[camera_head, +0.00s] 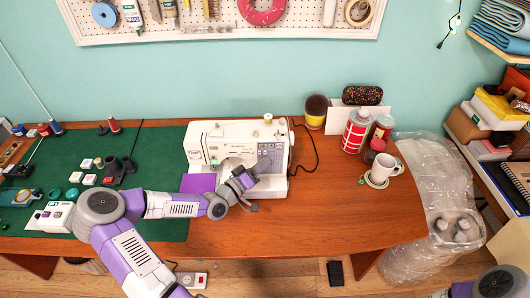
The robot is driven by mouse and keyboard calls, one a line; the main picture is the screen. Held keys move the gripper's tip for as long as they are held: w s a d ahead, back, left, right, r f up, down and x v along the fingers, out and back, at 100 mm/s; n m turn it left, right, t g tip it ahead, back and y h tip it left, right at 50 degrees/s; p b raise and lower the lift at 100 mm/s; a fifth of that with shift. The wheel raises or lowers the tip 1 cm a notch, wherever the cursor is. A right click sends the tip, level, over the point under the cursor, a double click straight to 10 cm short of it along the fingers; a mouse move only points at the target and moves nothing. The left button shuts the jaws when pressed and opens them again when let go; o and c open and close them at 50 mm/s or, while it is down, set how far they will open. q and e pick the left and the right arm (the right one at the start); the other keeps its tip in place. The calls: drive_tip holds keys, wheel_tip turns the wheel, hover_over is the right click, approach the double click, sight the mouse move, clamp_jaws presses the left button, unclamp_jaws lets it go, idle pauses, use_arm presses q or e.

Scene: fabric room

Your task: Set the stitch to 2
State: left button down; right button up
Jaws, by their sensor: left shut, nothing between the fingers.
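The white sewing machine (222,132) stands on the wooden table near its middle. A grey panel with small markings (271,149) is on the right part of its front. My left gripper (257,171) is shut and empty, in front of the machine's right side just below this panel. I cannot tell whether its fingertips touch the machine. No stitch dial or its setting can be made out; the gripper covers part of the front. My right gripper is not in view; only part of my right arm shows at the bottom right corner.
A green cutting mat (150,145) with small tools and spools covers the table's left. A purple cloth (198,183) lies by the machine. A white mug (383,168), red-and-white can (355,131) and black cord (306,145) are on the right. The table's front right is clear.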

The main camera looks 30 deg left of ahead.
use_arm(q)
drive_tip(key=s+d, duration=0.1)
drive_tip(key=s, duration=0.1)
drive_tip(key=s+d+p, duration=0.1)
drive_tip(key=shift+s+d, duration=0.15)
drive_tip(key=shift+s, duration=0.25)
idle(0.4)
